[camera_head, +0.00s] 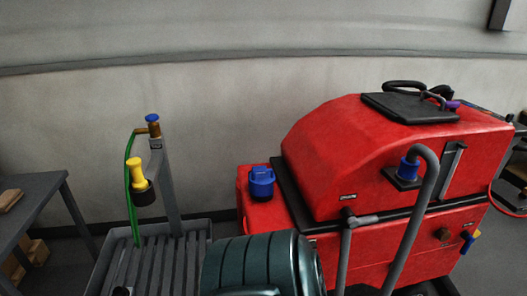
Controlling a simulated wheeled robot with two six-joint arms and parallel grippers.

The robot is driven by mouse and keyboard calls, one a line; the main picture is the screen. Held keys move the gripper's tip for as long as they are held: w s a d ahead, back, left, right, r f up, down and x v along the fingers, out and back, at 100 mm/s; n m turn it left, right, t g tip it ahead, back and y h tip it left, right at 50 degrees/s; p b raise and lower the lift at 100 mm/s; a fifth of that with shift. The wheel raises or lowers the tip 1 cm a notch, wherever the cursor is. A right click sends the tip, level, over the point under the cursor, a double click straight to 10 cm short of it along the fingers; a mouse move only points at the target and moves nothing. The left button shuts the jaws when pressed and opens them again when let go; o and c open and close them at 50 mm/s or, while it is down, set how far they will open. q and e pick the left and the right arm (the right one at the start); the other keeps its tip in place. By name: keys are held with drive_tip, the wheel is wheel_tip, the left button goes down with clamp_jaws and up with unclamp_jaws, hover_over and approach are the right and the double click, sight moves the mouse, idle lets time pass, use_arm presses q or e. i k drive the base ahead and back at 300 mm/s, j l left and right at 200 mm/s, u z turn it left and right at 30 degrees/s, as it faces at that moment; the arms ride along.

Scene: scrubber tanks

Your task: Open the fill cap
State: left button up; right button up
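A red scrubber machine (345,160) stands in the right half of the head view. A ribbed blue cap (261,182) sits upright on the low red deck at the machine's left end. It looks seated, with no opening showing. A second blue cap (409,168) sits on a dark square plate on the sloped red body, partly beside a grey bent tube (418,205). No label tells which one is the fill cap. Neither of my grippers shows in this view.
A dark green ribbed drum-like thing (250,265) fills the bottom centre, in front of the machine. A grey slatted tray stand (160,265) with a tap, green hose and yellow nozzle (136,172) stands left. A dark table (30,205) is at far left.

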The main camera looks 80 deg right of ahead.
sight(261, 180)
drive_tip(key=z, duration=2.75)
